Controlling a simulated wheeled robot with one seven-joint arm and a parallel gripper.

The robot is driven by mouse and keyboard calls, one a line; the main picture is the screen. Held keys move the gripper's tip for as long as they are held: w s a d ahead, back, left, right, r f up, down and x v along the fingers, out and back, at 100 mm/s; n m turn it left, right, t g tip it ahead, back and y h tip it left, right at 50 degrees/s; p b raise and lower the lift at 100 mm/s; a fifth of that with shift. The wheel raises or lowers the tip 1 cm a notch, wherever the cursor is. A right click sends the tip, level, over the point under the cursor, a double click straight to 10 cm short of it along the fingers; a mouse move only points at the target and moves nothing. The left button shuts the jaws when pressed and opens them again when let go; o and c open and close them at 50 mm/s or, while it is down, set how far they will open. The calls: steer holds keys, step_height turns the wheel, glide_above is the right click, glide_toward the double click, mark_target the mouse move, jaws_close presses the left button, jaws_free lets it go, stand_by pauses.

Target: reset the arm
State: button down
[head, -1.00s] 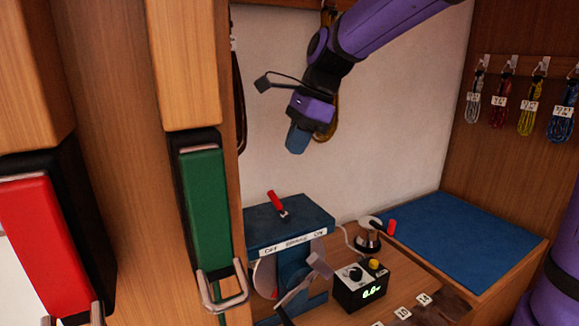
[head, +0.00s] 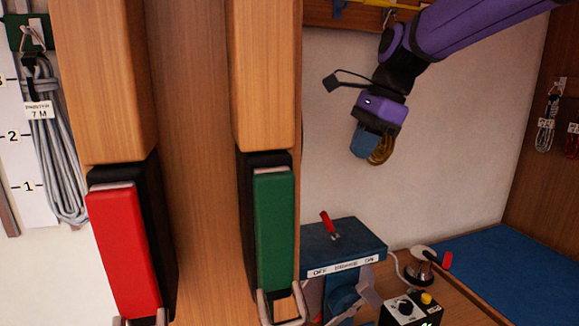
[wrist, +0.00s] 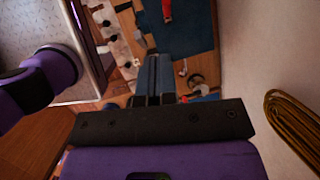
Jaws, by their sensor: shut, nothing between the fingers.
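My purple arm reaches in from the top right of the head view. My gripper (head: 361,153) hangs in front of the pale back wall, above the blue bench machine, with its blue fingers pointing down. In the wrist view the two blue fingers of my gripper (wrist: 154,78) lie side by side, shut and with nothing between them. A coiled yellow-brown line (head: 382,150) hangs on the wall just behind the gripper. It also shows at the right of the wrist view (wrist: 300,125), apart from the fingers.
Below stand a blue machine (head: 330,245) with a red lever, a small crank (head: 424,262) and a black control box (head: 405,308). Red (head: 125,245) and green (head: 274,225) handled units fill the left. A grey coil (head: 48,140) hangs at far left. A blue mat (head: 515,270) is clear.

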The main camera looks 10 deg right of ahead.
steer(key=s+d+f+n+t+h, duration=0.2)
steer(key=s+d+n, duration=0.3)
steer(key=s+n, duration=0.3)
steer(key=s+d+f+n+t+h, duration=0.1)
steer(key=s+d+f+n, duration=0.3)
steer(key=s+n, duration=0.5)
steer(key=s+d+t, duration=0.1)
steer(key=s+d, duration=0.1)
steer(key=s, duration=0.3)
steer(key=shift+h, duration=0.4)
steer(key=shift+s, duration=0.1)
